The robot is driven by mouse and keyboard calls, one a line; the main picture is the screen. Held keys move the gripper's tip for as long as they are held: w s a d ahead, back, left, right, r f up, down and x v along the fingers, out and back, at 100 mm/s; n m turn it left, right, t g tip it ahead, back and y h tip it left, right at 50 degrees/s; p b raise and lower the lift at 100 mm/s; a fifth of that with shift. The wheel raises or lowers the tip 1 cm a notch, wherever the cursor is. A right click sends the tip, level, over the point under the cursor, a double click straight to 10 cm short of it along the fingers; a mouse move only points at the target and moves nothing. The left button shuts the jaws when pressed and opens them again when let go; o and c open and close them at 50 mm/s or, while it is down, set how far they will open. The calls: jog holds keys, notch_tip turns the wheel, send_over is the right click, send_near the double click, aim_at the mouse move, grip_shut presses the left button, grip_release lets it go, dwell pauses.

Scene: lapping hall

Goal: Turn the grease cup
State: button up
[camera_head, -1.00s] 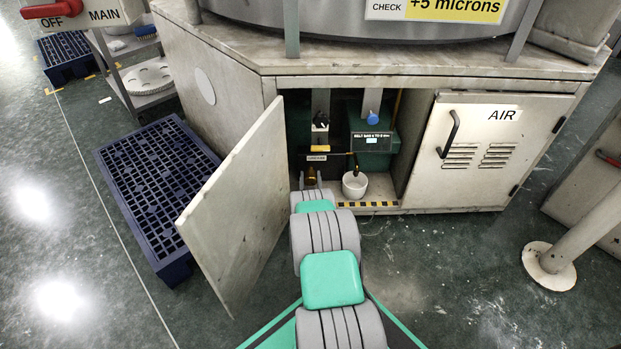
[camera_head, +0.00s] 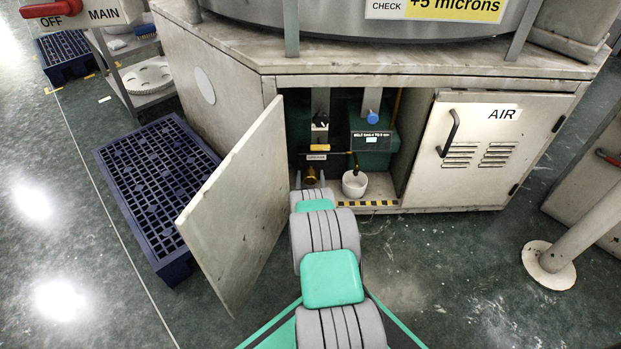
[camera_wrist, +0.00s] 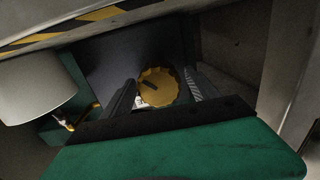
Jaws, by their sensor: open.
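The grease cup is a brass, scallop-edged cap (camera_wrist: 158,88) with a dark mark on its face. In the wrist view it shows between the two fingers of my gripper (camera_wrist: 161,80), which are apart with gaps on both sides. I cannot tell how deep the fingers reach around it. My arm hides most of my gripper there.
A white pot (camera_head: 354,184) stands right of the brass cup, under a thin spout; it also shows in the wrist view (camera_wrist: 38,88). The open cabinet door (camera_head: 240,205) stands left of my arm. The AIR door (camera_head: 475,155) is shut. A blue pallet (camera_head: 150,180) lies at left.

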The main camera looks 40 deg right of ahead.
aim_at(310, 181)
jog(key=p+v, duration=0.4)
jog(key=v, duration=0.3)
jog(key=shift+s+a+r, duration=0.1)
jog(key=shift+s+a, duration=0.1)
jog(key=shift+a, duration=0.05)
jog(key=shift+s, duration=0.1)
